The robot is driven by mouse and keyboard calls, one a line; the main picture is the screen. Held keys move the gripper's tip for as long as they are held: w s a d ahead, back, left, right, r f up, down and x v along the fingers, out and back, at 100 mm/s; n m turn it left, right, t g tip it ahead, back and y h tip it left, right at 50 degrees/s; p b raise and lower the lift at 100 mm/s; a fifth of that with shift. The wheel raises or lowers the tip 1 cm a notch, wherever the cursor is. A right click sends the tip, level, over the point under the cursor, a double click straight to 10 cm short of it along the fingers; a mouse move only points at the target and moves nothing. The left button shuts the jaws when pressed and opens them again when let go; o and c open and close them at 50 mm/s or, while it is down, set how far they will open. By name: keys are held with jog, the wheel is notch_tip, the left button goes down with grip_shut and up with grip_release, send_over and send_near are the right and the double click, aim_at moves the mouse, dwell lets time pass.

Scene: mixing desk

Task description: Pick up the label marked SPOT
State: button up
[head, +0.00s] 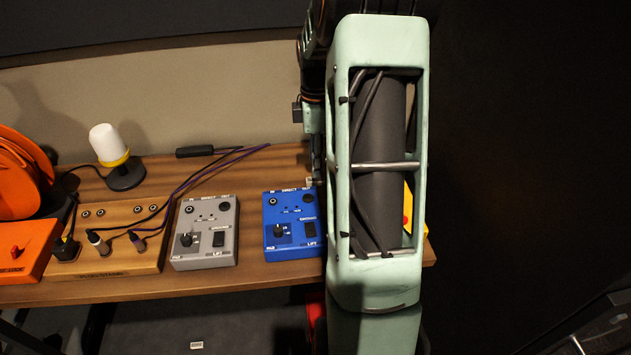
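I cannot make out a label that reads SPOT. A small pale tag (197,345) lies on the dark floor below the desk's front edge, and its marking is too small to read. My pale green arm stands across the right part of the head view and hides part of the desk. My gripper (316,178) is a dark shape at the arm's left edge, by the back right corner of the blue box (292,225). It is mostly hidden, and I cannot see whether its fingers are apart or hold anything.
On the wooden desk (262,272) stand a grey box (207,232), a wooden patch block (120,262), an orange box (22,255), an orange reel (20,175) and a white-topped lamp (110,145). A yellow item (417,218) shows behind my arm. Dark cables cross the desk.

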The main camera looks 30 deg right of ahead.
aim_at(315, 181)
notch_tip(315, 181, down, 5)
jog(key=shift+s+r, duration=0.1)
jog(key=shift+s, duration=0.05)
jog(key=c, duration=0.9)
